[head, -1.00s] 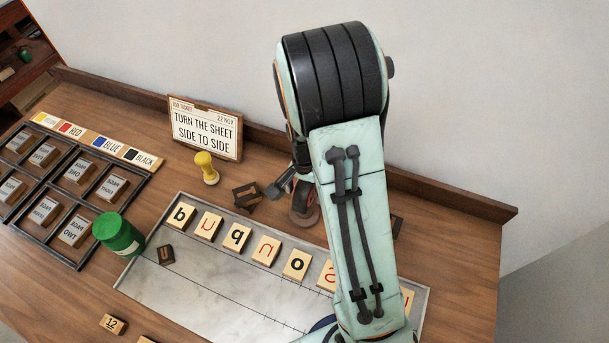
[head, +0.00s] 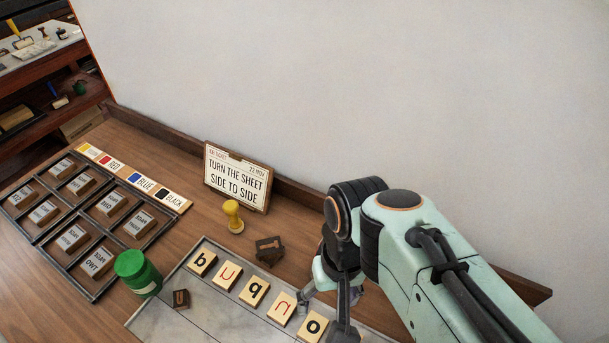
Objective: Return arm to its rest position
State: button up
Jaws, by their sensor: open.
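My gripper (head: 325,302) is at the lower middle of the head view, over the row of letter tiles near the "o" tile (head: 312,327). Its fingers are open and I see nothing held between them. My arm comes in from the lower right and hides the right part of the grey sheet board (head: 210,310) and any tiles there.
A small dark block (head: 181,299) lies at the board's left. A green jar (head: 137,273), yellow-handled stamp (head: 233,216), dark holder (head: 269,250) and sign (head: 238,175) stand around the board. A rack of wooden stamps (head: 75,300) is at left, below a colour strip (head: 135,178).

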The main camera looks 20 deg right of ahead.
jog(key=s, duration=0.1)
jog(key=s+n, duration=0.1)
jog(key=s, duration=0.1)
jog(key=s+n, duration=0.1)
jog(key=shift+s+a+f, duration=0.15)
jog(key=shift+a, duration=0.2)
